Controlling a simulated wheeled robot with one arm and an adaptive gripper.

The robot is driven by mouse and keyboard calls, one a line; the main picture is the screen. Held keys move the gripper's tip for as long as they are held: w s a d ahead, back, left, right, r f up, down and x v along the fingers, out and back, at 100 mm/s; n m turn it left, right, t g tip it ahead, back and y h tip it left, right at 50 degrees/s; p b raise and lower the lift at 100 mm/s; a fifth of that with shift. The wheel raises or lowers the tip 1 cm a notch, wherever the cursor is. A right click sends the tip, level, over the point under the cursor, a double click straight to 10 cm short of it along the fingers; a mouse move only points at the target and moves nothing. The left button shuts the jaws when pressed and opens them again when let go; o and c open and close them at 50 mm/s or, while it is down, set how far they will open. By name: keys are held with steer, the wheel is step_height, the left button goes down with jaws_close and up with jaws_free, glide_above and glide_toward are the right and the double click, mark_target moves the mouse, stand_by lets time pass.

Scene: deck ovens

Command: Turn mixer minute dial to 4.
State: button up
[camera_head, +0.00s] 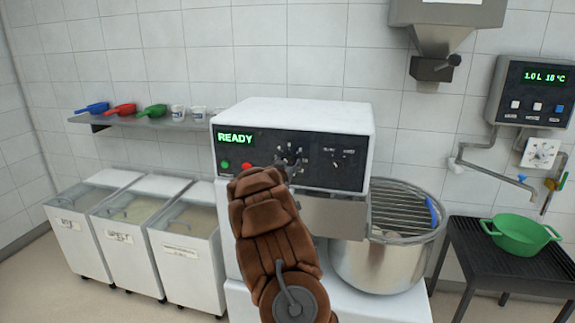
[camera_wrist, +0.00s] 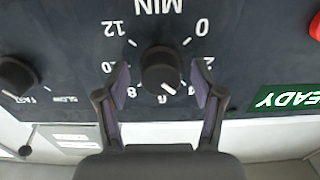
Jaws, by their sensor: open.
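The mixer minute dial (camera_wrist: 160,66) is a round black knob under the upside-down MIN label in the wrist view. Its white mark points down and slightly right, close to the 6. My gripper (camera_wrist: 161,82) is open, with one finger on each side of the dial and a visible gap on both sides. In the head view the dial (camera_head: 290,155) shows on the mixer's dark panel (camera_head: 315,174), just beyond my brown arm, which hides the gripper there.
A green READY display (camera_head: 235,138) and green and red buttons (camera_head: 236,166) sit left of the dial. A FAST/SLOW knob (camera_wrist: 18,75) is on the same panel. The mixer bowl (camera_head: 380,268) stands below right. Flour bins (camera_head: 190,252) stand at left.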

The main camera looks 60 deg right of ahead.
steer(key=shift+a, duration=0.1)
steer(key=v, duration=1.2)
stand_by(0.4)
stand_by(0.5)
steer(key=w+a+f+n+t+y, duration=0.15)
steer(key=w+a+y, duration=0.3)
steer(key=a, duration=0.45)
steer(key=a+f+n+y, duration=0.3)
steer(key=a+n+y, duration=0.45)
steer(key=a, duration=1.85)
steer(key=s+a+f+n+g+y, duration=0.1)
steer(key=s+a+g+y, duration=0.1)
steer(key=s+a, duration=0.8)
steer(key=s+a+f+n+g+y, duration=0.1)
steer(key=s+a+n+g+y, duration=0.1)
steer(key=s+a+g, duration=0.3)
steer(key=s+a+y, duration=0.1)
steer(key=s+a, duration=0.3)
steer(key=s, duration=0.6)
steer(key=shift+a+f+n, duration=0.2)
steer(key=shift+a+n, duration=0.1)
steer(key=shift+a, duration=0.1)
steer(key=s, duration=0.3)
steer(key=s+n+g, duration=0.1)
steer(key=s, duration=0.2)
steer(key=s+a+g, duration=0.1)
steer(key=s, duration=0.2)
steer(key=shift+s+r+g, duration=0.25)
steer(key=shift+s, duration=0.1)
